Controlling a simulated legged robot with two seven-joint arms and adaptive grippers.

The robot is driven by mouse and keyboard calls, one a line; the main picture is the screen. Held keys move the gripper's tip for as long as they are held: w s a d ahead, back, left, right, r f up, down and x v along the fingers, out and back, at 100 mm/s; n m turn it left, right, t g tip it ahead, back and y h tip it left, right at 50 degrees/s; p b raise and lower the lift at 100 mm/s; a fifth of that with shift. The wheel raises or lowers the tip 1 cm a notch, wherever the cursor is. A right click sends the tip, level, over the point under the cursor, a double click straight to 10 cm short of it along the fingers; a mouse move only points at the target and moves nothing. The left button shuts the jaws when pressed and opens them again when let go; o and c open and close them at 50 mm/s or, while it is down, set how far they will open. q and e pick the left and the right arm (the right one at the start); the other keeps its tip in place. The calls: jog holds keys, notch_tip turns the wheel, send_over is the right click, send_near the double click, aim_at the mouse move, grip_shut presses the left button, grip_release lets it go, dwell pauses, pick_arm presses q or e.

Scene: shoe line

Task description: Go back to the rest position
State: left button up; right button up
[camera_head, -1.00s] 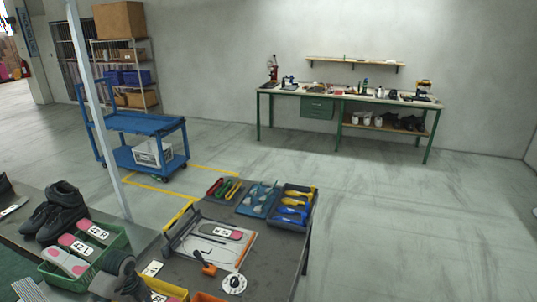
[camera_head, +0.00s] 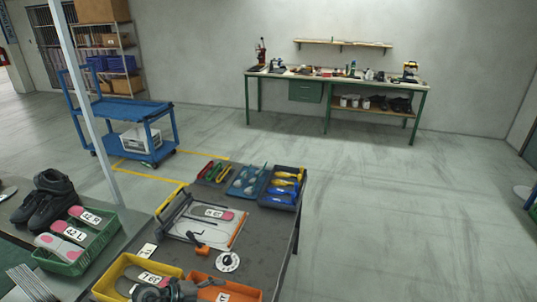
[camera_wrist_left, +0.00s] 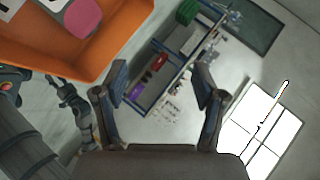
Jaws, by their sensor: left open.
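My left gripper shows in the left wrist view (camera_wrist_left: 160,85) with its two dark fingers wide apart and nothing between them. In the head view, a dark part of my left arm shows at the bottom edge, in front of the yellow bin (camera_head: 118,272) and beside the orange bin (camera_head: 240,293); the fingers cannot be made out there. The orange bin also shows in the wrist view (camera_wrist_left: 100,62), beside the gripper and apart from its fingers, with a pink-heeled insole in it. My right gripper is not seen in either view.
Black shoes (camera_head: 45,200) stand at left. A blue cart (camera_head: 122,112) and a workbench (camera_head: 340,82) stand beyond open floor.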

pick_arm(q)
jog(key=s+d+r+n+t+h, duration=0.2)
jog(key=d+r+n+t+h, duration=0.1)
jog(key=d+r+t+h, duration=0.3)
jog(key=a+r+n+t+y, duration=0.3)
jog(key=a+n+t+y, duration=0.35)
jog(key=n+t, duration=0.2)
jog(key=s+a+f+n+g+y, duration=0.2)
jog(key=s+a+f+n+y, duration=0.15)
jog(key=f+n+y, duration=0.25)
jog(key=s+a+f+n+g+y, duration=0.2)
jog(key=a+f+n+y, duration=0.3)
jog(key=f+n+y, duration=0.15)
jog(key=s+d+f+g+h, duration=0.1)
jog(key=s+f+g, duration=0.35)
jog(key=s, duration=0.35)
jog(key=s+d+f+g, duration=0.25)
jog(key=s+f, duration=0.25)
jog(key=s, duration=0.3)
jog(key=s+f+g+h, duration=0.1)
jog(key=s+f+g, duration=0.4)
jog(key=s, duration=0.3)
jog(key=s+f+g, duration=0.1)
jog(key=s+f, duration=0.1)
jog(key=f, duration=1.3)
jog(key=s+f, duration=0.3)
jog(key=f, duration=1.1)
jog(key=shift+s+d+f+g, duration=0.25)
jog(key=shift+d+f+g, duration=0.05)
jog(key=shift+f+g, duration=0.05)
